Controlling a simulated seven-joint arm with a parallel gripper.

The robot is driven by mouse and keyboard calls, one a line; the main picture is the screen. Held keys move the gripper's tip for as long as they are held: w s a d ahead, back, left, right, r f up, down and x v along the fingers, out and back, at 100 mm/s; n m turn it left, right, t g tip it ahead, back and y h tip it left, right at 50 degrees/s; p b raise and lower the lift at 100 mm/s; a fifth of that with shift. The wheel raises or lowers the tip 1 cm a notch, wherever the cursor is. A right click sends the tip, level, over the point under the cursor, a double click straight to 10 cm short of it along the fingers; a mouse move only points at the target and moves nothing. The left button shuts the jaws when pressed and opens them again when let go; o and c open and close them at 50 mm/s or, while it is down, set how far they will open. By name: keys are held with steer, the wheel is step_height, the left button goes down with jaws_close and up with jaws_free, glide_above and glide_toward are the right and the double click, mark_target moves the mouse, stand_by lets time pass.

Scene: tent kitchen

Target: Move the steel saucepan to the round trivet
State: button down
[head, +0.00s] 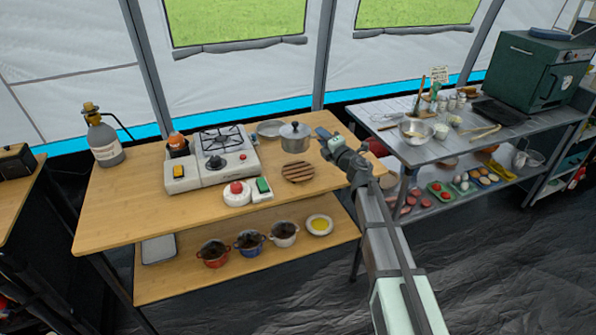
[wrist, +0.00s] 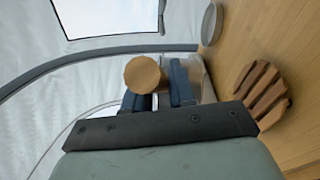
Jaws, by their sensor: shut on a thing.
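The steel saucepan (head: 295,139), lidded with a dark knob, is upright at the back of the wooden table, behind the round trivet (head: 298,172) and apart from it. The trivet is made of brown wooden slats and is bare. My gripper (head: 323,136) is at the saucepan's right side, shut on it, apparently by its handle, which the fingers mostly hide. In the wrist view the fingers (wrist: 158,98) are close to a round brown end and a strip of steel. The trivet (wrist: 262,95) lies to the right there. I cannot tell whether the saucepan touches the table.
A camping stove (head: 217,160) stands left of the saucepan, with a shallow steel dish (head: 270,128) between them at the back. A white dish with a red item (head: 237,191) and a green-topped box (head: 263,188) are left of the trivet. A grey table (head: 370,116) stands at right.

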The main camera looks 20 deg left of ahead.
steer(key=shift+m+t+h, duration=0.3)
steer(key=shift+s+d+f, duration=0.2)
steer(key=shift+f, duration=1.4)
steer(key=shift+s+d+f, duration=0.15)
steer(key=shift+d+f, duration=0.1)
steer(key=shift+f, duration=1.3)
steer(key=shift+s+d+f, duration=0.2)
steer(key=shift+f, duration=1.4)
steer(key=c, duration=0.9)
jaws_free()
steer(key=shift+c, duration=0.2)
steer(key=shift+d, duration=0.1)
